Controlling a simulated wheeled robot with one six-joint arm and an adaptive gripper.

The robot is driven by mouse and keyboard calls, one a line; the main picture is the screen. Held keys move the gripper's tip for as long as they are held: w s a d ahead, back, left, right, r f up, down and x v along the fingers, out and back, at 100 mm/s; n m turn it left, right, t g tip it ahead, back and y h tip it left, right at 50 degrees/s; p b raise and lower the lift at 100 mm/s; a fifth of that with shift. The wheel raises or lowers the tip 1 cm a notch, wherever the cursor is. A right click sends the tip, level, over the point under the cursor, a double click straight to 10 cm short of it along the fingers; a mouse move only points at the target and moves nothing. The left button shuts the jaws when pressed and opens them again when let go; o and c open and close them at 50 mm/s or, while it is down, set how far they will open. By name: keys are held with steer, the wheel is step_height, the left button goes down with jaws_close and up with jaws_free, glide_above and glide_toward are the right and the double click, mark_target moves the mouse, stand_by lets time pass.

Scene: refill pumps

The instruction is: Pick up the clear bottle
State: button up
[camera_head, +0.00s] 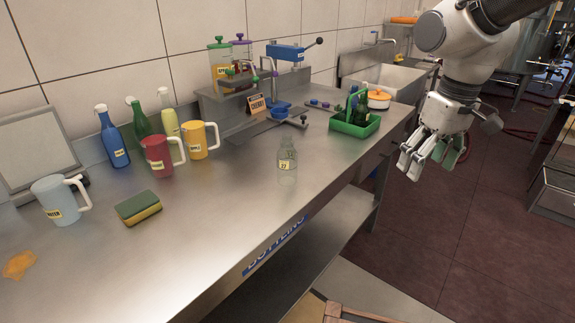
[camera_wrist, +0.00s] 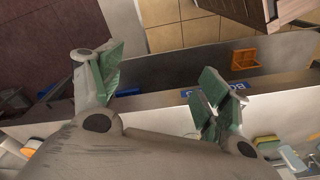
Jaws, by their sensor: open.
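The clear bottle (camera_head: 287,155) stands upright on the steel counter (camera_head: 225,215), near its front edge, with a small yellow label. It is see-through and faint against the metal. My gripper (camera_head: 428,162) hangs to the right of the counter, over the dark red floor, well apart from the bottle. Its fingers are spread and empty. In the wrist view my gripper (camera_wrist: 165,82) shows its green-padded fingers wide apart, with nothing between them. I cannot make out the clear bottle in the wrist view.
A red mug (camera_head: 158,155), several coloured bottles and a sponge (camera_head: 138,208) are to the left. The counter around the bottle is clear.

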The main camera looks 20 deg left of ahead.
mark_target(288, 138)
steer(key=w+a+f+n, duration=0.2)
steer(key=a+f, duration=0.1)
steer(key=a, duration=0.8)
steer(key=w+a+f+n, duration=0.1)
steer(key=a+f, duration=0.2)
steer(key=a, duration=0.7)
steer(key=w+a+r+y, duration=0.1)
steer(key=a, duration=0.2)
steer(key=w+a+r+t+y, duration=0.1)
steer(key=w+a, duration=0.1)
steer(key=a, duration=0.1)
steer(key=w+a+r+n, duration=0.1)
steer(key=a, duration=0.2)
steer(key=shift+w+a+r+y, duration=0.1)
steer(key=shift+w+r+y, duration=0.15)
steer(key=shift+w+y, duration=0.15)
steer(key=shift+w+a+f+t, duration=0.1)
steer(key=shift+a+f+t, duration=0.05)
steer(key=shift+a+t, duration=0.2)
steer(key=x, duration=0.7)
steer(key=shift+w+f, duration=0.1)
steer(key=shift+w, duration=0.15)
steer(key=c, duration=1.3)
step_height(288, 138, up, 16)
